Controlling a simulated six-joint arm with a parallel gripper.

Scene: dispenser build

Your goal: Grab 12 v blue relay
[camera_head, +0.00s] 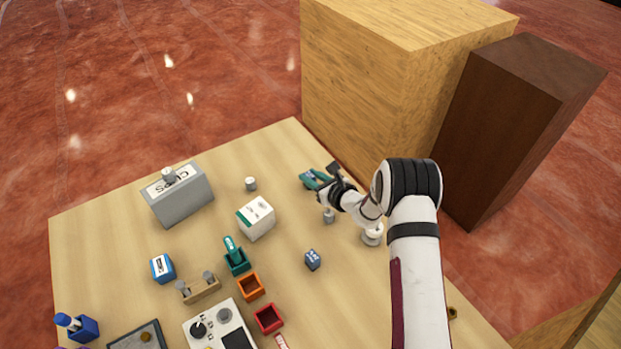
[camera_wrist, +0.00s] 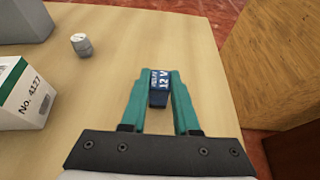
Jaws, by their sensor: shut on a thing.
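The 12 V relay (camera_wrist: 159,85) is a small dark blue block with white "12 V" lettering, between the teal fingertips of my gripper (camera_wrist: 157,82) in the wrist view. The fingers touch it on both sides and are shut on it. In the head view my gripper (camera_head: 313,179) is near the far right edge of the table, with a bit of the blue relay showing between its fingers. I cannot tell whether the relay still touches the tabletop.
Another small dark blue block (camera_head: 312,260) with white lettering stands nearer. A large wooden block (camera_head: 360,90) rises beyond the table's right edge.

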